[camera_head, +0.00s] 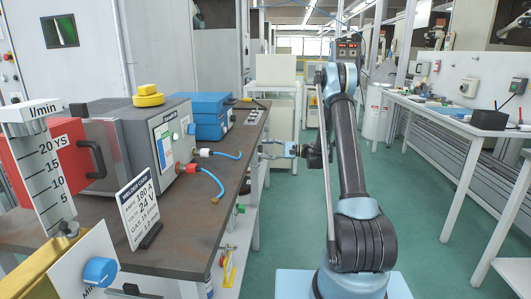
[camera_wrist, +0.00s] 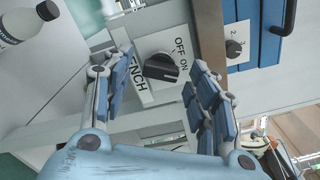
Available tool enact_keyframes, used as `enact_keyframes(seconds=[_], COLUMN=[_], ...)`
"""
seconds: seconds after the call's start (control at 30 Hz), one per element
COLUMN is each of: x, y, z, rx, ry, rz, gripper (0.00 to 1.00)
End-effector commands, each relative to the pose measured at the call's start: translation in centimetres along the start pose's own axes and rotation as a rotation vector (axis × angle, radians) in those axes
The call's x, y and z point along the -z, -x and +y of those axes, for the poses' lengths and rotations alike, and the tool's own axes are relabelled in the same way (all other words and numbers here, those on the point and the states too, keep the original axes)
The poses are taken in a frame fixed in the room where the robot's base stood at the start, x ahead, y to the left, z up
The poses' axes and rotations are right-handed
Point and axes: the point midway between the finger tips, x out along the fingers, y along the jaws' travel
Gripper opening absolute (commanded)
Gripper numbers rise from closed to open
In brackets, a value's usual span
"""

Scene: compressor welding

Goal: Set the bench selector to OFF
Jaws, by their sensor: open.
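The bench selector (camera_wrist: 162,68) is a black rotary knob on a pale plate marked OFF and ON, in the middle of the wrist view. Its bar lies roughly across the picture, with its right end near the ON lettering; I cannot clearly tell which mark it points to. A white label reading BENCH (camera_wrist: 137,75) is beside it, partly hidden by a finger. My gripper (camera_wrist: 160,60) is open, with one blue-padded finger on each side of the knob in the picture. In the head view my gripper (camera_head: 272,151) is beside the bench's right edge; the selector cannot be made out there.
The workbench (camera_head: 190,225) carries a welder (camera_head: 165,140), a blue box (camera_head: 205,105) and a settings card (camera_head: 140,208). Green floor is clear right of my arm.

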Motion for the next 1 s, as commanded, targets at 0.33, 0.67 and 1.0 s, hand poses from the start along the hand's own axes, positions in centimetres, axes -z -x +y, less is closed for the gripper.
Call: enact_keyframes(seconds=[0.33, 0.67, 1.0], x=[-0.02, -0.03, -0.04], y=[-0.62, -0.6, -0.6], z=[0.01, 0.03, 0.11], rx=[0.0, -0.001, -0.002], ry=[0.0, 0.0, 0.05], rz=[-0.001, -0.001, -0.001], gripper=[0.53, 0.09, 0.09])
